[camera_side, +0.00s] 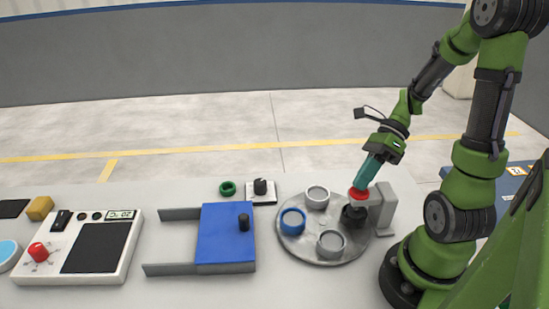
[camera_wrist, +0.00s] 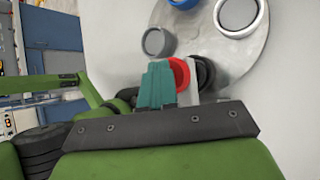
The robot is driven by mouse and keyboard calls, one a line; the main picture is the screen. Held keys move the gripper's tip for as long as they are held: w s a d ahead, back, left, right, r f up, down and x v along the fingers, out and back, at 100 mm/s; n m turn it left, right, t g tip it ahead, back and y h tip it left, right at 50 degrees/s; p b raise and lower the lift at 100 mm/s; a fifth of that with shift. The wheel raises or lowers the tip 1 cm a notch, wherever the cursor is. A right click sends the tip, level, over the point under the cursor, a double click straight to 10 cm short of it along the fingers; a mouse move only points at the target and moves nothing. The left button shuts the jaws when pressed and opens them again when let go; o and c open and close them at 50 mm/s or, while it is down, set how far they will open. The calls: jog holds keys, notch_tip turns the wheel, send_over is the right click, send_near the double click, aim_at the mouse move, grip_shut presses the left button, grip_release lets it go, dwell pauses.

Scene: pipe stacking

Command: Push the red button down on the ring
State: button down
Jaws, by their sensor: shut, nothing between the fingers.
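The red button (camera_side: 358,193) sits on the grey press bracket (camera_side: 384,205) at the right edge of the round grey plate. Below it is a dark ring (camera_side: 352,216) on the plate. My gripper (camera_side: 363,184) is shut and empty, its teal fingers pointing down with the tips at the top of the red button. In the wrist view the red button (camera_wrist: 180,72) shows beside the teal fingers (camera_wrist: 157,84), partly hidden by them. A dark ring (camera_wrist: 203,70) is next to it. I cannot tell whether the tips press on the button.
The round plate (camera_side: 319,222) also carries a blue ring (camera_side: 292,222) and grey rings (camera_side: 331,243). Left of it are a blue slider block (camera_side: 226,240), a green ring (camera_side: 227,188), a black knob (camera_side: 260,187) and a white control panel (camera_side: 120,280).

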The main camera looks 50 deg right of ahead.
dwell(0.3)
jog(key=shift+r, duration=1.45)
jog(key=shift+r, duration=0.1)
notch_tip(320, 180, up, 5)
jog(key=shift+f, duration=0.1)
